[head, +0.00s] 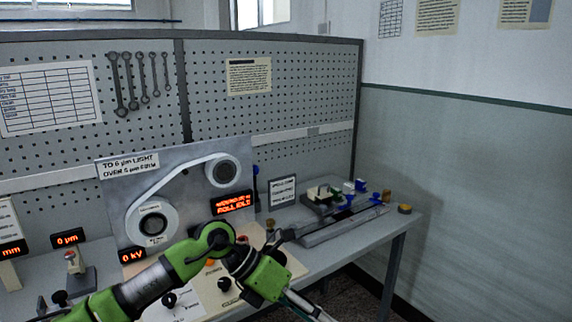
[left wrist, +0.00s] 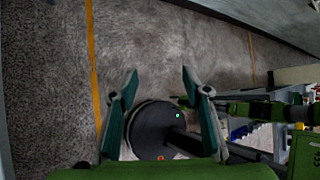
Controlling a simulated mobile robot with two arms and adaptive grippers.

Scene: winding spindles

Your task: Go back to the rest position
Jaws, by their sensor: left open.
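My left gripper shows in the left wrist view (left wrist: 160,78), with its two dark green fingers spread apart and nothing between them. Below the fingers are the grey floor (left wrist: 170,45) and a dark round part with a small green light, which looks like my own base. In the head view my green left arm comes in from the lower left and bends in front of the bench; I cannot make out its fingertips there. My right gripper is not in view.
The bench (head: 345,240) carries a spindle panel (head: 187,175) with two white rolls, lit displays and knobs. A long grey rail fixture (head: 345,226) lies at its right, with small blue and brass parts near it. A pegboard (head: 215,120) stands behind. Open floor shows under the left gripper.

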